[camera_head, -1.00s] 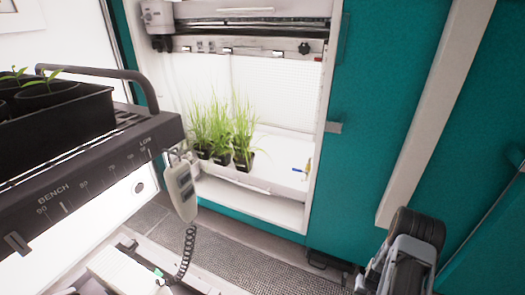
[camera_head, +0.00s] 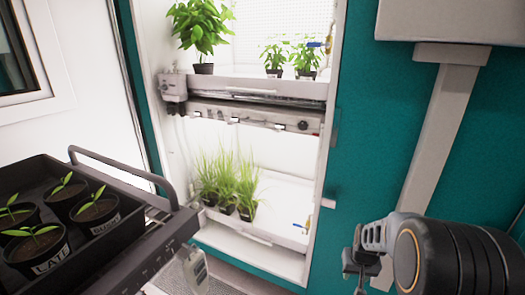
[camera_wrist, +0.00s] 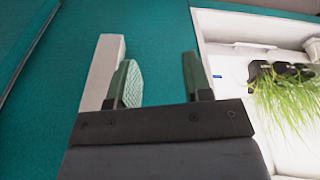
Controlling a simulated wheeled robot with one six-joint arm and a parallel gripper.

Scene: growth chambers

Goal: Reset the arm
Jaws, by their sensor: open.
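My gripper (camera_wrist: 160,82) is open and empty in the wrist view, with a gap between its two green-padded fingers. Teal wall shows behind and between the fingers. My arm (camera_head: 430,255) is at the lower right of the head view, in front of the teal wall and right of the growth chamber. The fingers cannot be made out clearly in the head view.
The open chamber has grass pots (camera_head: 228,185) on its lower shelf and leafy plants (camera_head: 202,28) on the upper one. The grass (camera_wrist: 285,100) is right of my gripper in the wrist view. A black tray (camera_head: 100,250) of seedling pots is at left.

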